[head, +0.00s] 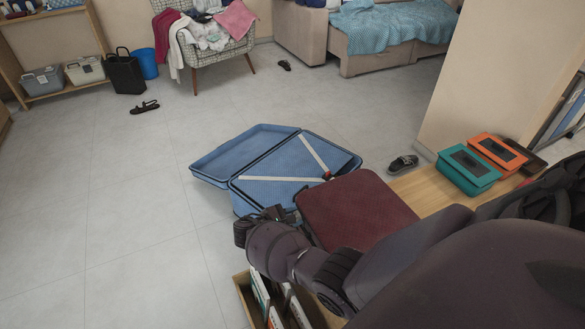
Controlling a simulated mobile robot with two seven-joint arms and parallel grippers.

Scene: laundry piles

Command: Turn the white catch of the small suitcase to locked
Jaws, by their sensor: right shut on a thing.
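The small suitcase is most likely the dark red case (357,208) lying flat and closed on the wooden bench. My right gripper (262,219) is at its left edge, with my arm reaching in from the lower right. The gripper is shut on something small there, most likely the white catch. The catch itself is hidden behind the gripper and wrist, so its position cannot be seen. My left gripper is not in view.
A larger blue suitcase (240,155) lies open on the floor beyond. Teal (467,172) and orange (497,152) boxes stand on the wooden bench (424,192). A box of books (244,290) is below my wrist.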

